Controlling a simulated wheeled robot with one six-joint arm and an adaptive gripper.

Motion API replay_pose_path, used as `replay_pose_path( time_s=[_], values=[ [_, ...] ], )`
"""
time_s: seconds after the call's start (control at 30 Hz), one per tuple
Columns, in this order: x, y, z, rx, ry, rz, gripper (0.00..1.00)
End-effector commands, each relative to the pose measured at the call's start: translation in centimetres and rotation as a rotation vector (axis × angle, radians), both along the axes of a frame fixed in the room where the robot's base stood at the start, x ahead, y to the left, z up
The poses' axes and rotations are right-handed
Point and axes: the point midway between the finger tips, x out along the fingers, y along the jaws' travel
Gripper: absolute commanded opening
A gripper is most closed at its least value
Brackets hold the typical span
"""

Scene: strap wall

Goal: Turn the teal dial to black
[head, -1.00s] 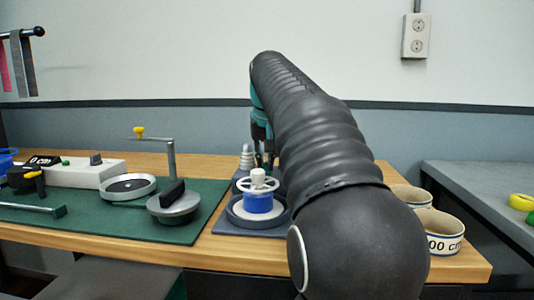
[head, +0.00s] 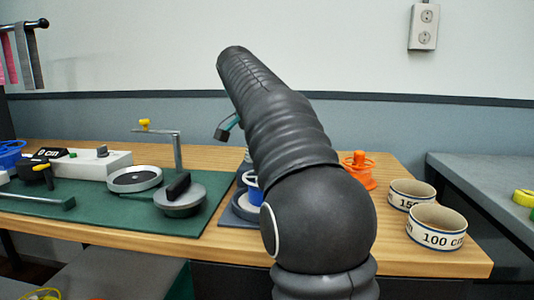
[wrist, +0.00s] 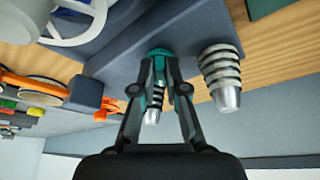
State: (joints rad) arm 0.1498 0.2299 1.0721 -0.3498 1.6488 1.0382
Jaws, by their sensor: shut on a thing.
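In the wrist view my gripper (wrist: 160,62) is shut on a rounded teal piece (wrist: 158,52), apparently the teal dial, at the edge of a slate-blue base (wrist: 150,30). The fingers cover most of it, so its pointer and any black mark are hidden. A ribbed metal post (wrist: 153,106) shows between the fingers, and a larger ribbed metal cone (wrist: 222,78) stands just to the right. In the head view my arm hides the dial and most of the gripper.
A blue-and-white wheel (head: 252,186) is partly behind my arm. An orange fixture (head: 360,170) and two labelled cups (head: 436,228) (head: 411,194) stand to the right. A green mat (head: 115,213) with a lidded pan (head: 180,197) and a bent metal post (head: 178,150) lies left.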

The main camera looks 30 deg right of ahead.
Motion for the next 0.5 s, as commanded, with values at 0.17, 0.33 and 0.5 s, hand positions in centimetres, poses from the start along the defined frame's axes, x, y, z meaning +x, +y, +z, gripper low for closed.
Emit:
replay_pose_path(
  time_s=[0.17, 0.33, 0.5],
  values=[
    [0.21, 0.05, 0.00, 0.000, -0.001, -0.082, 0.00],
    [0.20, 0.03, 0.02, -0.001, -0.002, -0.126, 0.00],
    [0.21, 0.02, 0.04, 0.000, -0.003, -0.145, 0.00]
  ],
)
